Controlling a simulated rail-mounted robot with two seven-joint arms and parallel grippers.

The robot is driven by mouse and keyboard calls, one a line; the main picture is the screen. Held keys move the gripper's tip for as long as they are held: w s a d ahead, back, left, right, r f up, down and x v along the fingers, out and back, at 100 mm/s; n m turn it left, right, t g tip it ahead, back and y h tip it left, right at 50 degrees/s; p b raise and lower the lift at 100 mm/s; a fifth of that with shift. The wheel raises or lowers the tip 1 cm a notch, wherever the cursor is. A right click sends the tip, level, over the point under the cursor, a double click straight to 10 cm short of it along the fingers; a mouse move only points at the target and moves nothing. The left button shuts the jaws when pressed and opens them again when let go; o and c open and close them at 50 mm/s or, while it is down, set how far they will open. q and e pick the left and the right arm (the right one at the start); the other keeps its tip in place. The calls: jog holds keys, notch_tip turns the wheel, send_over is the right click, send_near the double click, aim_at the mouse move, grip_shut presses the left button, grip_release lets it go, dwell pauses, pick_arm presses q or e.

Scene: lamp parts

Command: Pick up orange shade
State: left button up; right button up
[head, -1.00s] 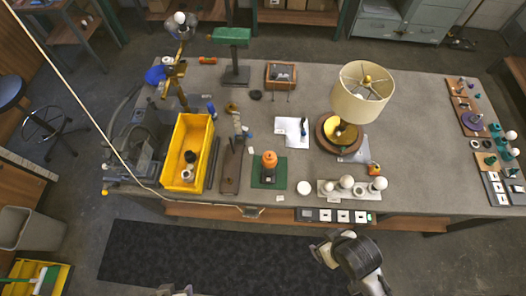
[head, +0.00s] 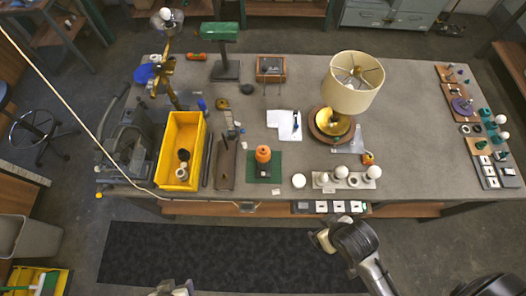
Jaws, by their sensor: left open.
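The orange shade (head: 263,154) is a small rounded piece. It stands on or above a small dark part on the green mat (head: 275,178), near the front edge of the table. My left gripper (head: 172,288) is open at the bottom edge of the head view, mostly cut off. It is in front of the table, well apart from the shade, nearer the camera and to its left.
A yellow bin (head: 168,150) with dark and light parts stands left of the mat. A brown tray (head: 226,180) lies between them. A white disc (head: 299,181) and a rack of white bulbs (head: 325,188) are right. A tall lamp (head: 352,90) stands behind the rack.

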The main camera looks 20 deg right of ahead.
pick_arm(q)
jog(key=shift+o, duration=0.5)
jog(key=o, duration=0.5)
